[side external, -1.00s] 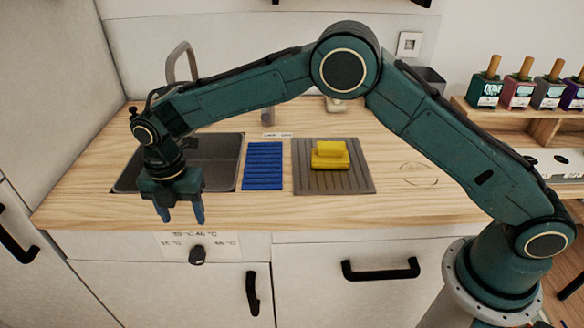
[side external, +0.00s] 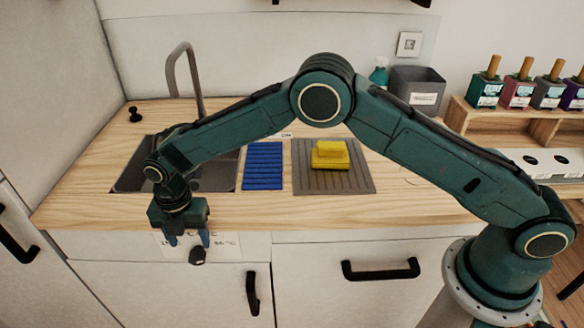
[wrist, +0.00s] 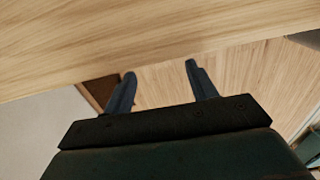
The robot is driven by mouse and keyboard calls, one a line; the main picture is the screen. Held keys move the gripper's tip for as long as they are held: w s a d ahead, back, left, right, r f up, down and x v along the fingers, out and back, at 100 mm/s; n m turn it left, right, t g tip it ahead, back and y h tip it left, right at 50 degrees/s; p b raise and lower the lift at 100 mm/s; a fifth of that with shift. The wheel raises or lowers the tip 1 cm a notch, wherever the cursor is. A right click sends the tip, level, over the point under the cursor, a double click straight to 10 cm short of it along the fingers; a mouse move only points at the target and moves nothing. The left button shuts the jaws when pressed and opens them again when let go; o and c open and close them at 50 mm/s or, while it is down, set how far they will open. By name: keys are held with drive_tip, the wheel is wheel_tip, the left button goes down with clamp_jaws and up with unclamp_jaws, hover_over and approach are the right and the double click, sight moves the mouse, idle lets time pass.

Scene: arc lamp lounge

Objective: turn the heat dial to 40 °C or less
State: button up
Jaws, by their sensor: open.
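The heat dial (side external: 197,256) is a small black knob on the white cabinet front below the counter edge. A white label plate (side external: 226,245) with °C markings is behind it, partly hidden by my gripper; the dial's pointer is too small to read. My gripper (side external: 188,241) is open and empty, pointing down in front of the counter's front edge, just above the dial in the side view. I cannot tell whether it touches the dial. In the wrist view the fingers of my gripper (wrist: 161,82) are apart with nothing between them; the dial is not seen there.
The wooden counter (side external: 100,195) holds a sink (side external: 130,180) with a faucet, a blue mat (side external: 263,167) and a grey ribbed mat (side external: 355,180) with yellow sponges (side external: 330,155). Black handles (side external: 380,269) stick out from the cabinet fronts. A grey bin (side external: 417,88) stands behind.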

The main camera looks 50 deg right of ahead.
sight(194, 256)
drive_tip(key=shift+f, duration=3.55)
drive_tip(key=c, duration=1)
